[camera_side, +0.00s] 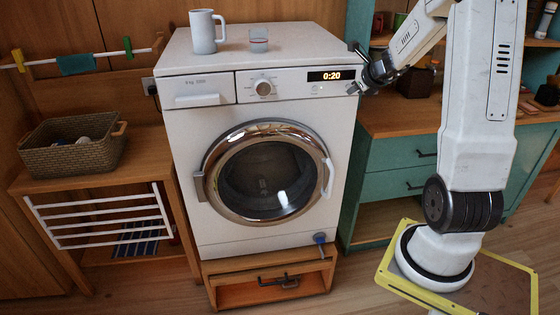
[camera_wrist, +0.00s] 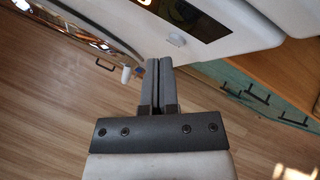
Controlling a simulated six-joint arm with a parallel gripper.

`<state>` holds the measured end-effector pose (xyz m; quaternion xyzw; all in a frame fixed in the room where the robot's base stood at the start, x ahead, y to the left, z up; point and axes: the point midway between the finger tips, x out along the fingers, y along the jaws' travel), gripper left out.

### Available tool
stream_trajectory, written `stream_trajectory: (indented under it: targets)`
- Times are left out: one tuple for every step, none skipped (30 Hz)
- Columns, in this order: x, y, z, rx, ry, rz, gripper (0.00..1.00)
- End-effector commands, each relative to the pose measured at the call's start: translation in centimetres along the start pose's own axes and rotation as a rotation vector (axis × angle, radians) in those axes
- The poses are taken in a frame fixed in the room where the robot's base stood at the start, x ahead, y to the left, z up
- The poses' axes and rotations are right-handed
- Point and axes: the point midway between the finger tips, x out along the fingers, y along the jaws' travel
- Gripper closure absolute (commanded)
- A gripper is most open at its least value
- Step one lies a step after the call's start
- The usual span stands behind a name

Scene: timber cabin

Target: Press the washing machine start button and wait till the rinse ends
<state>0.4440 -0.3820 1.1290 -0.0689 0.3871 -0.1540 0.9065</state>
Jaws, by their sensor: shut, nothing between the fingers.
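The white washing machine (camera_side: 185,150) stands in the middle of the side view with its round chrome-rimmed door (camera_side: 268,172) shut. Its display (camera_side: 330,76) reads 0:20 in orange. A round dial (camera_side: 263,88) sits left of the display. My gripper (camera_side: 353,89) is shut and empty at the right end of the control panel. In the wrist view its two fingers (camera_wrist: 158,64) lie together, tips close to the panel. A small pale raised piece (camera_wrist: 175,39) on the panel shows just beyond them. I cannot tell whether the fingertips touch the panel, or which part is the start button.
A wicker basket (camera_side: 70,150) sits on the wooden stand at left. A green-drawered cabinet (camera_side: 395,160) stands close at right.

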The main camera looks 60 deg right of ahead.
Motion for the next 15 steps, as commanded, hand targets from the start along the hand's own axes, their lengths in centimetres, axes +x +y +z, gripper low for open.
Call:
stream_trajectory:
  targets:
    - [0.0, 0.0, 0.0, 0.0, 0.0, 0.0, 1.0]
    - [0.0, 0.0, 0.0, 0.0, 0.0, 0.0, 1.0]
    - [0.0, 0.0, 0.0, 0.0, 0.0, 0.0, 1.0]
    - [0.0, 0.0, 0.0, 0.0, 0.0, 0.0, 1.0]
    - [0.01, 0.0, 0.0, 0.0, 0.0, 0.0, 1.0]
    - [0.03, -0.02, 0.02, 0.0, 0.0, 0.0, 1.0]
    - [0.05, -0.04, 0.04, 0.0, 0.0, 0.0, 1.0]
    - [0.09, -0.06, 0.06, 0.0, 0.0, 0.0, 1.0]
    - [0.15, -0.1, 0.1, 0.0, 0.0, 0.0, 1.0]
    - [0.2, -0.13, 0.14, 0.0, 0.0, 0.0, 1.0]
    - [0.25, -0.17, 0.17, 0.0, 0.0, 0.0, 1.0]
    - [0.33, -0.22, 0.23, 0.0, 0.0, 0.0, 1.0]
    - [0.38, -0.25, 0.27, 0.0, 0.0, 0.0, 1.0]
    - [0.43, -0.29, 0.31, 0.0, 0.0, 0.0, 1.0]
    - [0.5, -0.34, 0.36, 0.0, 0.0, 0.0, 1.0]
